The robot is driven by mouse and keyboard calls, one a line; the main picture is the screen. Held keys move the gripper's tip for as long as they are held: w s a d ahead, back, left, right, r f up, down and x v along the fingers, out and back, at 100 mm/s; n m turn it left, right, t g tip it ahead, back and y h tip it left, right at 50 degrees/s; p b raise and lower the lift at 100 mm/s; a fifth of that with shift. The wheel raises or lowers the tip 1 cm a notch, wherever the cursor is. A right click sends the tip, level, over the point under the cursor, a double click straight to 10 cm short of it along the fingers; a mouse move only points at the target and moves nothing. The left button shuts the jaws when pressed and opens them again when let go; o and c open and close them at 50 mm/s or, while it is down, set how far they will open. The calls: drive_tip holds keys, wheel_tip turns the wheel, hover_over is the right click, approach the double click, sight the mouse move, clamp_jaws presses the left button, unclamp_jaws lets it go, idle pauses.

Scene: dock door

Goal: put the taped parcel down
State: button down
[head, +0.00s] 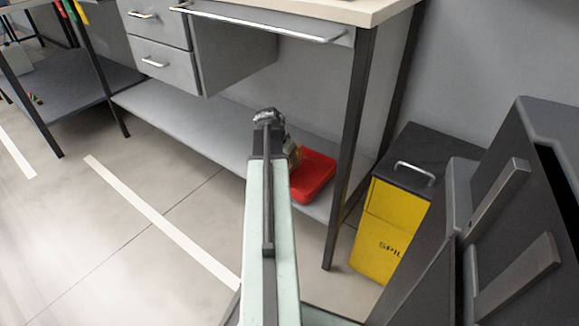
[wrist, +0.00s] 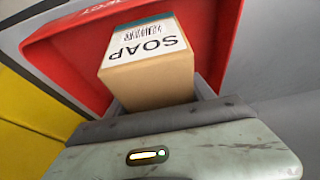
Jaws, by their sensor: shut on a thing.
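The parcel (wrist: 150,72) is a brown box with a white label reading SOAP, a barcode and a teal band along its far edge. In the wrist view my gripper (wrist: 160,98) is shut on it, one finger at each side. The box is over the red tray (wrist: 222,45), whose rim surrounds it on the far side. Whether its underside touches the tray floor is hidden. In the head view the red tray (head: 316,176) lies on the bench's low shelf, and a small brown part of the parcel (head: 295,154) shows beside my arm, which hides the rest.
The grey low shelf (head: 190,125) runs left under the drawers (head: 160,62). A dark bench leg (head: 345,160) stands just right of the tray. A yellow spill bin (head: 388,228) with a dark lid stands right of that leg. Floor at left is clear.

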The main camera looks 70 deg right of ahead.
wheel_tip(320, 180, down, 4)
drive_tip(key=b, duration=0.2)
drive_tip(key=shift+r+b, duration=0.2)
drive_tip(key=shift+b, duration=0.1)
drive_tip(key=shift+r, duration=0.2)
drive_tip(key=shift+f, duration=0.15)
drive_tip(key=shift+c, duration=1.9)
unclamp_jaws()
drive_tip(key=shift+r+p, duration=0.4)
drive_tip(key=p+v, duration=1.1)
drive_tip(key=shift+a+r, duration=0.2)
drive_tip(key=shift+r, duration=0.2)
drive_tip(key=shift+f, duration=0.15)
